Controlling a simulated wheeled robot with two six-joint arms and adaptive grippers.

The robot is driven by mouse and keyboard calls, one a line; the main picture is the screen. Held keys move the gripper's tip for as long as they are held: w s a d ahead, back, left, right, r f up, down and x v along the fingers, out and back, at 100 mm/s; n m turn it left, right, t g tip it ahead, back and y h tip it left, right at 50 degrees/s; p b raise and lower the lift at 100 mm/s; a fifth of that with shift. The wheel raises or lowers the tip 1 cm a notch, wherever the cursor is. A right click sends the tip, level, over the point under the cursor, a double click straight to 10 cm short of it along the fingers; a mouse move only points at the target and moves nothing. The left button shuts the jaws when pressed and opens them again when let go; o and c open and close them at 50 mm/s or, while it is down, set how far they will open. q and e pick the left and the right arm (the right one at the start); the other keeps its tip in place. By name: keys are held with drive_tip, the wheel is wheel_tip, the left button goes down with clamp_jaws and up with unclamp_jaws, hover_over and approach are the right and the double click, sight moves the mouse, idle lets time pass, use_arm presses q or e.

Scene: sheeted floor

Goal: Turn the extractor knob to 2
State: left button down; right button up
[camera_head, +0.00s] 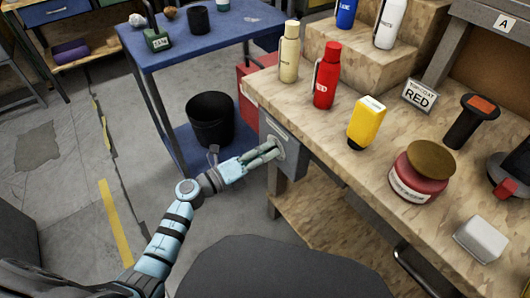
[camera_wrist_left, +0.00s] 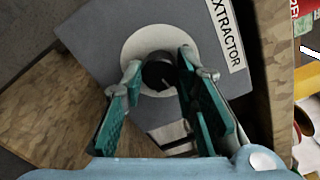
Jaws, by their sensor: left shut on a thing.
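The extractor knob (camera_wrist_left: 158,74) is a round black knob on a pale disc, on a grey panel marked EXTRACTOR in the left wrist view. The grey extractor box (camera_head: 287,146) is fixed to the front left end of the workbench in the head view. My left gripper (camera_wrist_left: 160,72) reaches the panel and its fingertips are shut on the knob, one on each side. In the head view my left gripper (camera_head: 272,151) covers the knob. The numbers around the knob are not readable. My right gripper is not in view.
The wooden workbench (camera_head: 310,112) holds several bottles, a yellow container (camera_head: 367,120), a red jar (camera_head: 418,178) and a sign (camera_head: 419,95). A blue table (camera_head: 185,50) and a black bin (camera_head: 210,118) stand behind my left arm. Floor at left is mostly clear.

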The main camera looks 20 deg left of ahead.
use_arm(q)
drive_tip(key=c, duration=1.2)
unclamp_jaws()
drive_tip(key=shift+c, duration=0.2)
drive_tip(key=v, duration=1.2)
